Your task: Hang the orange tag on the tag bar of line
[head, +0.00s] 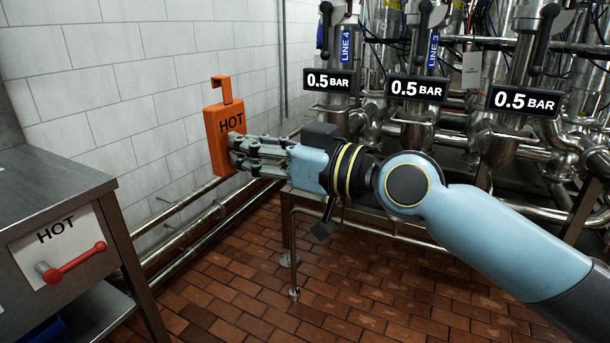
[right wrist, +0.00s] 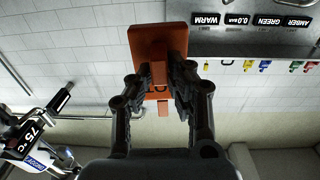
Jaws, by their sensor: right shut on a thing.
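The orange tag (head: 222,140) is a block marked HOT with a hook on top. It is upright in the air in front of the white tiled wall in the head view. My right gripper (head: 238,150) is shut on its right side. In the right wrist view the orange tag (right wrist: 158,50) sits between the two fingers of my right gripper (right wrist: 160,85). The LINE 4 label (head: 347,45) and the LINE 3 label (head: 433,52) show on the valve columns behind. My left gripper is not in view.
Three 0.5 BAR displays (head: 328,81) hang on the steel valves at the back. A steel cabinet (head: 110,240) with a HOT plate (head: 55,240) and red handle (head: 75,262) stands at left. Pipes (head: 190,215) run along the wall. The brick floor (head: 240,310) between is clear.

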